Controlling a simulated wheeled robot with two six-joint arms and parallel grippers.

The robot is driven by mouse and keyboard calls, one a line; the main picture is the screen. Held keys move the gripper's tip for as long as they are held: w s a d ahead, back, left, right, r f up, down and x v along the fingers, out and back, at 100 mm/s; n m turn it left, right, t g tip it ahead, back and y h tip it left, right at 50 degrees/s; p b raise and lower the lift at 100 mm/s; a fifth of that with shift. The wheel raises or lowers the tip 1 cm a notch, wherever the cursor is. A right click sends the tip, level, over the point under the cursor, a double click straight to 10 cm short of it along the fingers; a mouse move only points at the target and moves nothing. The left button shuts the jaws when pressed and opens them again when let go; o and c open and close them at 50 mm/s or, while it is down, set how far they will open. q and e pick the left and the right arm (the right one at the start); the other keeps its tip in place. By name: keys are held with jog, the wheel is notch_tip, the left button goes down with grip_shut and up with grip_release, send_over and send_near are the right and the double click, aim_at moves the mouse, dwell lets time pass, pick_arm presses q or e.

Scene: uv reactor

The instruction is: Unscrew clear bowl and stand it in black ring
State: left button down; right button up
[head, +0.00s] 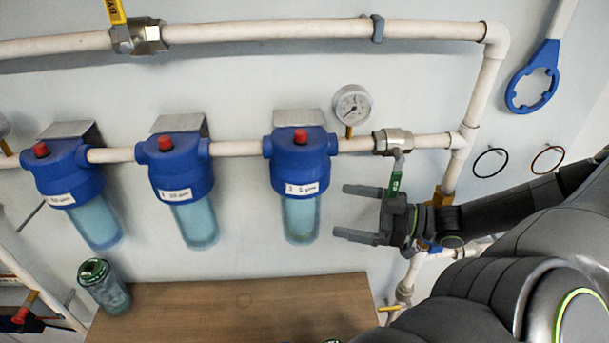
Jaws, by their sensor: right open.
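Three filter housings with blue heads hang from a white pipe. Each has a clear bluish bowl below its head: a left bowl (95,222), a middle bowl (195,225) and a right bowl (301,220). All three are up under their heads. My right gripper (341,211) is open and empty. Its fingers point left, just to the right of the right bowl, seemingly apart from it. A thin black ring (490,162) shows against the wall at the right; I cannot tell whether it is the task's ring. My left gripper is out of view.
A wooden bench top (240,305) lies below, mostly clear. A green-lidded jar (104,287) is at its left end. A green-handled valve (396,175) and a gauge (352,105) are close to my right gripper. A blue ring wrench (515,97) hangs upper right.

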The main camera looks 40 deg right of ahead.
aim_at(320, 205)
jog(key=b+x, duration=0.4)
jog(key=x, duration=0.5)
jog(key=shift+w+f, duration=0.15)
jog(key=shift+w, duration=0.05)
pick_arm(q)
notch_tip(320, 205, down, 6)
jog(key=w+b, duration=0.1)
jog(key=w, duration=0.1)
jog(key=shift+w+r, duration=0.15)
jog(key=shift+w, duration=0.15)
pick_arm(e)
jog(key=shift+x, duration=0.8)
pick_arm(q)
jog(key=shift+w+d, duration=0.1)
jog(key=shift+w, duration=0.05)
